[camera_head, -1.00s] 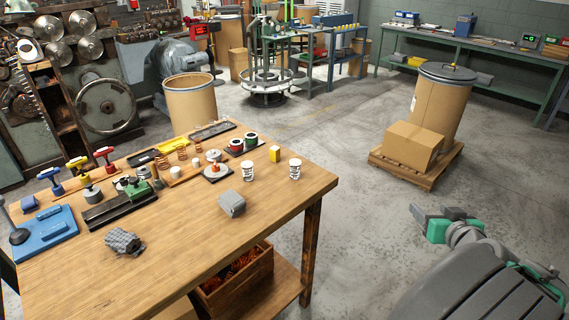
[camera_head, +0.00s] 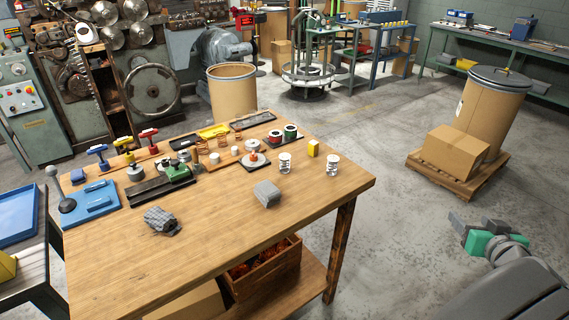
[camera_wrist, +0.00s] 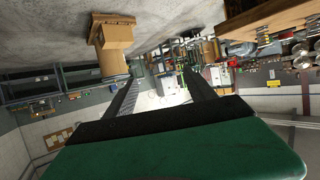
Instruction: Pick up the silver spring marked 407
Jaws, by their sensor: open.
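Two silver-white springs stand upright on the wooden table. One spring (camera_head: 285,163) is left of a small yellow block, and the other spring (camera_head: 333,164) is right of it, near the table's right edge. Their markings are too small to read, so I cannot tell which is 407. My gripper (camera_head: 463,226) is at the right, over open floor and well apart from the table. In the wrist view my gripper (camera_wrist: 158,92) has its two dark fingers spread with nothing between them.
The wooden table (camera_head: 250,215) also holds a grey block (camera_head: 267,194), a yellow block (camera_head: 313,148), a crumpled grey cloth (camera_head: 161,220) and several tools and spools. A pallet (camera_head: 460,179) with a cardboard box (camera_head: 453,152) and a drum stands at the right. Floor between is clear.

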